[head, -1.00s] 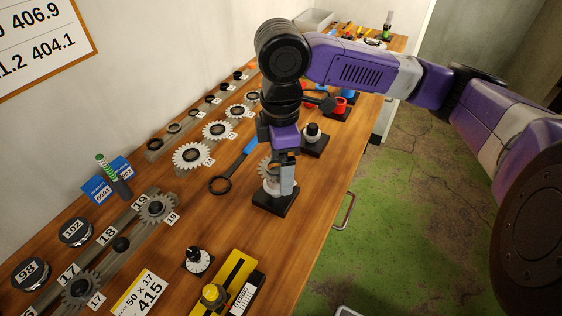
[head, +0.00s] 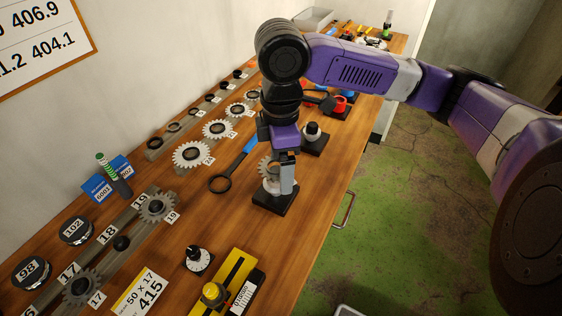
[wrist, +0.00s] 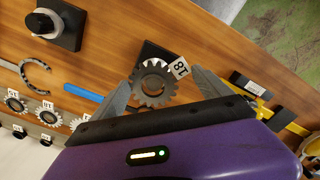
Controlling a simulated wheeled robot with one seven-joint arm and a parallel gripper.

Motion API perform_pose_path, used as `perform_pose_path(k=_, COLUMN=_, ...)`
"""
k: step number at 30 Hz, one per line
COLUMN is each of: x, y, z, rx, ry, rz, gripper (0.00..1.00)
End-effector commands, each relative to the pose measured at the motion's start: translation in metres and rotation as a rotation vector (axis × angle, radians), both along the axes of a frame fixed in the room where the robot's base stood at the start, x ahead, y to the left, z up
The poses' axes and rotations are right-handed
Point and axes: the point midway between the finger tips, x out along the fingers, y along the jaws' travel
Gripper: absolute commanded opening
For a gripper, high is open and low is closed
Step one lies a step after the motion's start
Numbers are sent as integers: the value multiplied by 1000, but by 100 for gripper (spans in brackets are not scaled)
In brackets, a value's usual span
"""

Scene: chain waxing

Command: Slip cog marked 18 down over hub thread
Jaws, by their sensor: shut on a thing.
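The cog marked 18 (wrist: 154,84) is a grey toothed ring with a white tag (wrist: 180,68), held between the two fingers of my gripper (wrist: 160,88). In the head view the cog (head: 266,167) is partly hidden behind a finger. It is over the white hub (head: 271,186), which stands on a black square base (head: 275,201). My gripper points down, close above that base. I cannot tell whether the cog touches the hub or has its thread through the hole. In the wrist view the cog hides most of the hub, and the black base (wrist: 152,50) shows behind it.
Cogs marked 17 (head: 82,287) and 19 (head: 158,208) sit on a grey rail with an empty peg (head: 121,243) between them. A black ring-ended tool with a blue handle (head: 244,152) lies left of my gripper. Another hub stand (head: 312,137) is behind.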

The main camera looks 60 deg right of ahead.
Motion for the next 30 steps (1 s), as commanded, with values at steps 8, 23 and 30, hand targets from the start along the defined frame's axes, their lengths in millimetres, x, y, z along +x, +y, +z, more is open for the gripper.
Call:
perform_pose_path(k=8, x=0, y=0, z=-3, rx=0, ry=0, rz=0, gripper=48)
perform_pose_path(k=23, x=0, y=1, z=-11, rx=1, ry=0, rz=0, gripper=48)
perform_pose_path(k=30, x=0, y=0, z=-11, rx=0, ry=0, rz=0, gripper=94)
